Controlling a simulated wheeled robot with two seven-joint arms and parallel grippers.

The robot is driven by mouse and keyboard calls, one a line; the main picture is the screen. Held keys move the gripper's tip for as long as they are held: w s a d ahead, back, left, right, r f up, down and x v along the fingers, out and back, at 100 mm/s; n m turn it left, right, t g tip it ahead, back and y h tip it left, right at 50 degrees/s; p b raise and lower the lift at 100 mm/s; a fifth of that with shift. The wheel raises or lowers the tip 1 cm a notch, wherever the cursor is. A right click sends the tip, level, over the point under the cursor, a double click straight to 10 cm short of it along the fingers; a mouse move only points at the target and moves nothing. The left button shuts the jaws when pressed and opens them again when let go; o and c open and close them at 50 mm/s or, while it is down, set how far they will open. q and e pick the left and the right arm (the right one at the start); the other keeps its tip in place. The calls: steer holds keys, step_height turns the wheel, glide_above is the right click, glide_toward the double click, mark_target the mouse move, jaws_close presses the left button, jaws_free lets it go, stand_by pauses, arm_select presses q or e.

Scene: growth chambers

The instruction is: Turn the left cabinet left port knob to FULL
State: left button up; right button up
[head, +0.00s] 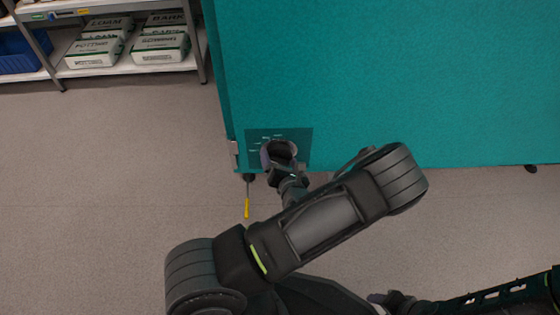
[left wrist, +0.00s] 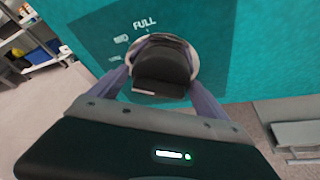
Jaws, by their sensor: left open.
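The left cabinet is a teal panel (head: 400,80) with a darker label plate (head: 303,146) at its lower left corner. In the left wrist view a dark round knob (left wrist: 160,68) with a pale rim sits on this plate, with the word FULL (left wrist: 145,22) and a small tick above it. Other plate marks are too small to read. My left gripper (head: 279,150) is at the plate and hides the knob in the head view. Its open fingers (left wrist: 163,55) stand on both sides of the knob; contact is unclear. The knob's setting is unclear. My right gripper (head: 390,299) is low, partly hidden.
A metal shelf (head: 130,67) with bagged potting soil (head: 160,45) and a blue bin (head: 18,50) stands at the back left. A thin yellow-ended item (head: 247,207) is below the cabinet's left corner. The grey floor (head: 110,160) at left is clear.

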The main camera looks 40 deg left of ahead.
arm_select(q)
steer(key=c, duration=1.1)
